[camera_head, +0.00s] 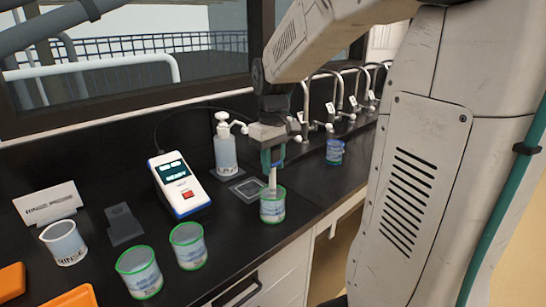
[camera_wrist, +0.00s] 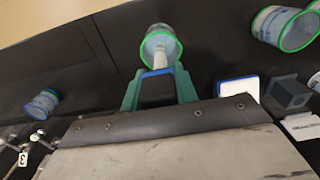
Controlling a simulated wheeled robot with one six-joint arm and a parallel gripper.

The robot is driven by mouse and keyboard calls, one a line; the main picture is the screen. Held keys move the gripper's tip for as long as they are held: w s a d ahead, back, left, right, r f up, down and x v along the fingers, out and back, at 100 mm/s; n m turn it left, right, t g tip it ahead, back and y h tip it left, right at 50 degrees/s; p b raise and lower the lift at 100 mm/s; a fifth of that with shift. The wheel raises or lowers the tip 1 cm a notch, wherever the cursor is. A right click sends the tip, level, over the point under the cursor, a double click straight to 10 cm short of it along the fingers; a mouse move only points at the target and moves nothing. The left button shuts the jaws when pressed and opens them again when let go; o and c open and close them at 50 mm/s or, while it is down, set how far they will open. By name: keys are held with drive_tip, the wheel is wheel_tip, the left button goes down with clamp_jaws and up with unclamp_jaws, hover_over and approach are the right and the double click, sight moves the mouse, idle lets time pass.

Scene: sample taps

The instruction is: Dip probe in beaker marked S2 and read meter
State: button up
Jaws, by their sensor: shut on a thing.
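My gripper (camera_head: 272,157), with green fingers, is shut on a pale probe (camera_head: 272,178) held upright. The probe points down into the mouth of a green-rimmed beaker (camera_head: 272,211) near the counter's front edge; how deep its tip reaches is hidden. In the wrist view, the probe (camera_wrist: 160,59) runs from between the fingers (camera_wrist: 158,82) to that beaker (camera_wrist: 159,36). The beaker's label is too small to read, so I cannot tell if it is S2. The white-and-blue meter (camera_head: 179,185) stands to the left, its lit screen seeming to read READY.
Two more green-rimmed beakers (camera_head: 139,275) (camera_head: 189,249), a RINSE cup (camera_head: 64,245), a dark stand (camera_head: 123,226) and a sign (camera_head: 47,201) stand left. A pump bottle (camera_head: 226,153) stands behind. A blue beaker (camera_head: 335,152) is near the taps (camera_head: 338,95). Orange trays (camera_head: 75,297) lie front left.

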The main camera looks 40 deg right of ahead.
sight(273, 148)
drive_tip(key=shift+f, duration=2.6)
drive_tip(key=shift+r, duration=0.15)
idle(0.5)
drive_tip(key=shift+r, duration=4.6)
drive_tip(key=shift+r, duration=1.45)
